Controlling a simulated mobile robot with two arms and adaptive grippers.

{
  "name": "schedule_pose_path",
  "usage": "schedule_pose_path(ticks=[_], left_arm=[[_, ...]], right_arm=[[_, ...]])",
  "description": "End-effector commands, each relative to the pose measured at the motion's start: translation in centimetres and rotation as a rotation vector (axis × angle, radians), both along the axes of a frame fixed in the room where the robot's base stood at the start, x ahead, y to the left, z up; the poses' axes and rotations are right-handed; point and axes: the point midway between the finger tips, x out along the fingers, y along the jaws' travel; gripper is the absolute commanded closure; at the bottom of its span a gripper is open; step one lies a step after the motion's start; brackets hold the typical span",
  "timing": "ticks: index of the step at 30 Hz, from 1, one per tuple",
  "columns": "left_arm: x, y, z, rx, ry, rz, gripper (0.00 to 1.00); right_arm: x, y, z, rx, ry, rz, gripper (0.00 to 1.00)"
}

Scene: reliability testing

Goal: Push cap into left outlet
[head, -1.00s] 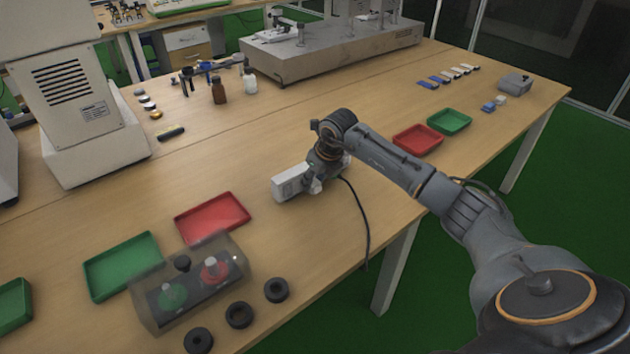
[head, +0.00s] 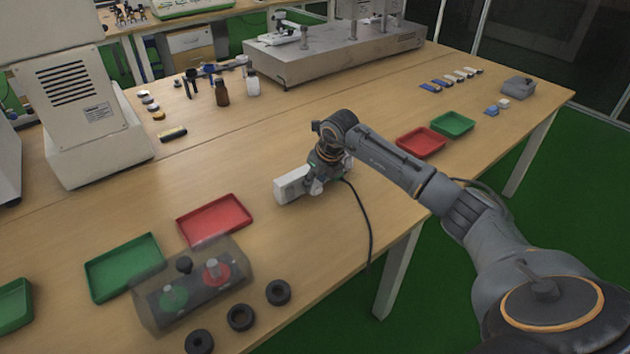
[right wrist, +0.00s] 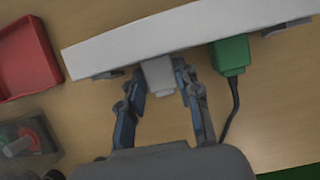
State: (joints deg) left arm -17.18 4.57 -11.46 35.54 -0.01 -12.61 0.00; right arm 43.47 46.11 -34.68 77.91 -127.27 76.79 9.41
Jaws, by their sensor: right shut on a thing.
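A long white outlet strip (right wrist: 190,28) lies across the top of the right wrist view. In the head view one end of the white strip (head: 292,184) shows beside my gripper. My right gripper (right wrist: 160,78) is shut on a small pale cap (right wrist: 159,74), which is between its fingers at the strip's near side. I cannot tell how deep the cap sits in the strip. A green plug (right wrist: 230,56) is at the strip to the right of the cap, with a black cable (right wrist: 232,100). In the head view my right gripper (head: 316,186) hides most of the strip. My left gripper is not in view.
Red tray (head: 214,232), green tray (head: 97,272) and a clear-covered button box (head: 152,316) are left of the strip. Black rings (head: 240,317) lie near the front edge. More trays (head: 421,155) are to the right. Bare table surrounds the strip.

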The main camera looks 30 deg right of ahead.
Motion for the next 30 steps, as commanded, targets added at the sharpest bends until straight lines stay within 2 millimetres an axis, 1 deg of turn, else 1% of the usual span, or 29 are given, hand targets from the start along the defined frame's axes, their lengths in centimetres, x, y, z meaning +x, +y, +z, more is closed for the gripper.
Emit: schedule_pose_path(ticks=[11, 30], left_arm=[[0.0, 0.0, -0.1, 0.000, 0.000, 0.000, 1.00], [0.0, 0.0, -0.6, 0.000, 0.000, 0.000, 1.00]], right_arm=[[0.1, 0.0, -0.1, 0.000, 0.001, 0.000, 0.84], [1.1, 0.1, 0.0, 0.000, -0.003, 0.000, 0.83]])
